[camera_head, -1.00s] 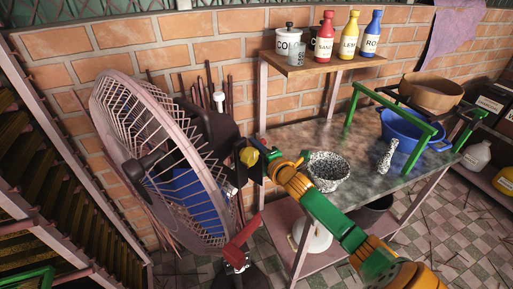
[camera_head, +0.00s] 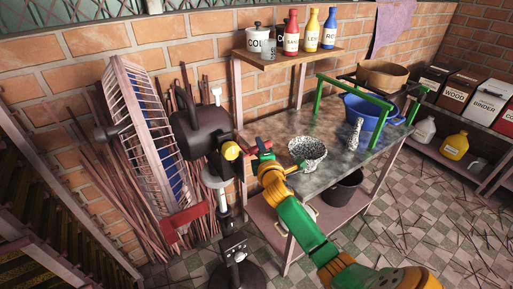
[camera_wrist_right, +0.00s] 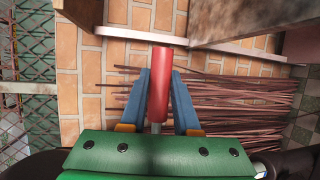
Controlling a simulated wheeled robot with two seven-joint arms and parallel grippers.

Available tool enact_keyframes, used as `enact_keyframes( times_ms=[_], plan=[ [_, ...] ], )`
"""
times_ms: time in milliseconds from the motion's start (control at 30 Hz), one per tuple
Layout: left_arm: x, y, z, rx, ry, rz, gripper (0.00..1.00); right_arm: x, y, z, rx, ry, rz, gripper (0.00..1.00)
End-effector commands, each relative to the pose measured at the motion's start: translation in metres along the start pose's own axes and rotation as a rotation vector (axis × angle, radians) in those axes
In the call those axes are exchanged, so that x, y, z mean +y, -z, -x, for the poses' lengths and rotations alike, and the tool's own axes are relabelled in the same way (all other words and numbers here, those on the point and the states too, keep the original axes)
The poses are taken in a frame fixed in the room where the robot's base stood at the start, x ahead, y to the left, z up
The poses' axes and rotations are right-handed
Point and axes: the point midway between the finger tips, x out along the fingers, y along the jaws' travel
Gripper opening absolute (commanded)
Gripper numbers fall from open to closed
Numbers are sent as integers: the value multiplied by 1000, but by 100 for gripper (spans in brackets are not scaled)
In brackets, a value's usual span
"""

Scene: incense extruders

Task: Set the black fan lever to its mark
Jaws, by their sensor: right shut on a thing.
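The fan's wire cage (camera_head: 145,130) stands almost edge-on at the left of the head view. Behind it is the black motor housing (camera_head: 203,132) with a yellow knob (camera_head: 231,150), on an upright stand. My right gripper (camera_head: 262,148) is right of the knob, level with it. In the right wrist view its blue fingers (camera_wrist_right: 160,100) are shut on a red cylindrical grip (camera_wrist_right: 172,85). The black lever shaft and its mark cannot be made out clearly. A flat red piece (camera_head: 185,215) shows low by the stand. My left gripper is out of view.
A worktable (camera_head: 330,170) with a speckled bowl (camera_head: 307,150) and a blue pot (camera_head: 370,111) stands close right of the fan. A wooden shelf (camera_head: 285,58) with bottles is above it. Thin sticks (camera_head: 110,200) lean against the brick wall.

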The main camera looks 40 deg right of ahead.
Motion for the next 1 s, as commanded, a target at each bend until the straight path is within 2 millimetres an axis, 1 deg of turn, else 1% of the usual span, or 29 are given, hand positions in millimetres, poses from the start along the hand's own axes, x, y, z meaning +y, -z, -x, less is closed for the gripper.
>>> enact_keyframes(
  times_ms=[467, 500, 567, 600, 867, 933, 1000],
  plan=[
    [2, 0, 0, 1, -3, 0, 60, -2, -2, 2, -20, 5, -4, 0],
    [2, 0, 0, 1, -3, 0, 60, -2, -2, 2, -20, 5, -4, 32],
    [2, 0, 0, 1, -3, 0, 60, -2, -2, 2, -19, 5, -4, 49],
    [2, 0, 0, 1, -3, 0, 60, -2, -1, 2, -19, 4, -4, 59],
    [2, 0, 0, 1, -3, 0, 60, -1, -1, 2, -18, 3, -4, 59],
    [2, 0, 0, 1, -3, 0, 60, -1, -1, 4, -18, 2, -4, 59],
    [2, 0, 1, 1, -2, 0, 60, -1, -1, 11, -17, 3, -3, 59]
  ],
)
